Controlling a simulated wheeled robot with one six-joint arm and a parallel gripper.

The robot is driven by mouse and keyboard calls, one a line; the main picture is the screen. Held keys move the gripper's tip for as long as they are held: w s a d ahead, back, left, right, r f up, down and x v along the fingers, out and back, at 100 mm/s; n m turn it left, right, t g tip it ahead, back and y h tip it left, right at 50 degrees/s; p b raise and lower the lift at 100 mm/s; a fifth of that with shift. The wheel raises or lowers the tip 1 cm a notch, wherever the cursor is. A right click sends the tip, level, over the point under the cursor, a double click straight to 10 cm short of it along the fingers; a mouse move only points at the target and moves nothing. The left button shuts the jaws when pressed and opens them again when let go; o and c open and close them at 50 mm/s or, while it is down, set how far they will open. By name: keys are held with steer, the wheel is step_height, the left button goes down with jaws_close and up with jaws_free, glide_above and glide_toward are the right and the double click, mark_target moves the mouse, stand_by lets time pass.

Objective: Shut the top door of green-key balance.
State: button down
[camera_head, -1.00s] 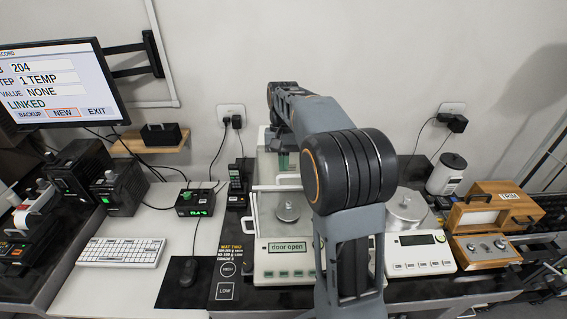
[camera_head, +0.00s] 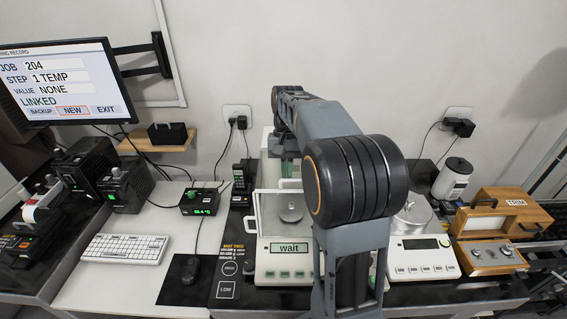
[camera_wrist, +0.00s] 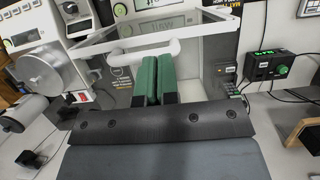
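The green-key balance (camera_head: 287,276) stands in the middle of the head view, and its display reads "wait". Its glass draft shield shows a pale frame around a round pan (camera_head: 291,207). In the wrist view its top door (camera_wrist: 204,29) is a clear pane in a white frame, with a white bar handle (camera_wrist: 128,56). My gripper (camera_wrist: 157,64) has its green fingers side by side, with nothing seen between them. The fingertips are at the handle; I cannot tell whether they touch it. In the head view my arm hides the balance's right side.
A second balance (camera_head: 424,256) stands close on the right, with a wooden box (camera_head: 491,224) beyond it. A small black device with a green readout (camera_head: 199,201), a keyboard (camera_head: 125,248) and a mouse (camera_head: 190,270) are to the left. The wall is close behind.

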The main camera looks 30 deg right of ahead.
steer(key=shift+w+d+r+p, duration=0.15)
steer(key=shift+w+r+p, duration=0.1)
steer(key=shift+p, duration=0.2)
steer(key=w+p, duration=0.1)
steer(key=w+d+p, duration=0.1)
steer(key=w+r+p, duration=0.1)
steer(key=shift+w+d+r, duration=0.1)
steer(key=shift+w+d, duration=0.05)
steer(key=shift+d, duration=0.2)
steer(key=v, duration=0.9)
